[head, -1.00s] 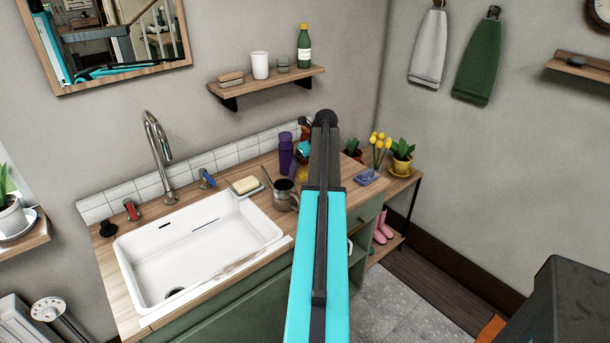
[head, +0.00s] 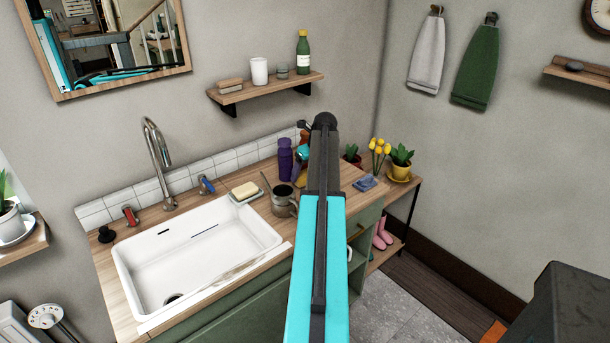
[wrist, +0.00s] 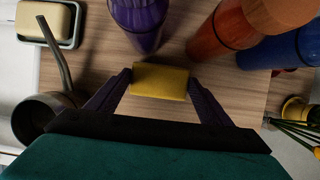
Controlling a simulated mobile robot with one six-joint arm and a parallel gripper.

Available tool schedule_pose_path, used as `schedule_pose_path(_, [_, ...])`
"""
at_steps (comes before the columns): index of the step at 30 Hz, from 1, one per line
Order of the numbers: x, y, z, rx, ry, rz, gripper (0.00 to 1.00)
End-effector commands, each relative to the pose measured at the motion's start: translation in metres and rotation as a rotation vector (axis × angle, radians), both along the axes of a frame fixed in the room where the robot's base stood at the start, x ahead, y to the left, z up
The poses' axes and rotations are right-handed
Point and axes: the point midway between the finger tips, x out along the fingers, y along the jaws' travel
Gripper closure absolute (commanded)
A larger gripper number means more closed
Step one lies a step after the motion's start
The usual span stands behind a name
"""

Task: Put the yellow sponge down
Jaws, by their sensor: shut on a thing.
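The yellow sponge (wrist: 160,82) is between the two fingertips of my gripper (wrist: 160,84) in the wrist view. My gripper is shut on it, over the wooden counter (wrist: 97,63). I cannot tell whether the sponge touches the wood.
Orange-brown (wrist: 222,32) and blue (wrist: 283,48) bottles stand to the right. The white sink (head: 195,255) lies further left.

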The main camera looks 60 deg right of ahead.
Motion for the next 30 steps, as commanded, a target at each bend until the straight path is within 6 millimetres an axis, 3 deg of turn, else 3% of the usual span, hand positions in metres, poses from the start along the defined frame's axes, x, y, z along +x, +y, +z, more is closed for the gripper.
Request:
schedule_pose_path(8, [0.000, -0.001, 0.034, -0.002, -0.001, 0.001, 0.51])
schedule_pose_path(21, [0.001, -0.002, 0.117, -0.003, -0.001, 0.000, 0.51])
schedule_pose_path(30, [0.000, -0.001, 0.159, -0.001, -0.001, 0.000, 0.51])
